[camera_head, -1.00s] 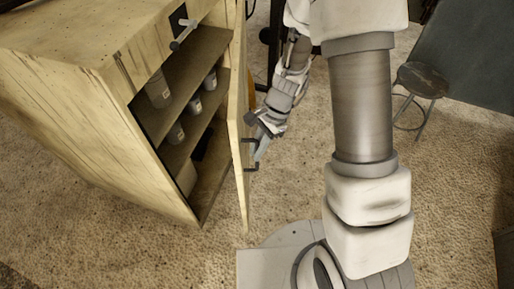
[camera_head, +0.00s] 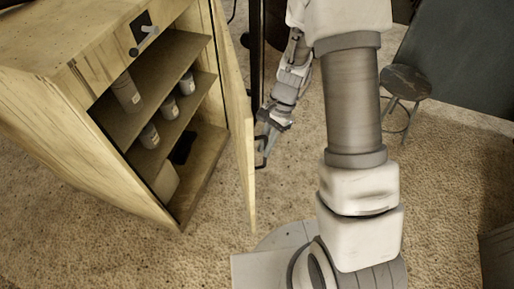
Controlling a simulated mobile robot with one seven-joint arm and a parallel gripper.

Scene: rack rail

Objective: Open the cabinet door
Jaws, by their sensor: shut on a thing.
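The wooden cabinet (camera_head: 62,105) stands at the left with its front opening facing right. Its door (camera_head: 240,120) is swung well out from the opening, seen nearly edge-on. The dark door handle (camera_head: 262,150) is on the door's outer side, partly hidden by the door edge and my gripper. My gripper (camera_head: 264,140) is at the handle and shut on it. The exact finger contact is small and hard to make out.
Inside the cabinet are shelves with several canisters (camera_head: 127,93). A drawer with a metal handle (camera_head: 144,40) is above them. A round stool (camera_head: 406,82) stands at the right. Carpeted floor (camera_head: 140,262) in front of the cabinet is clear.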

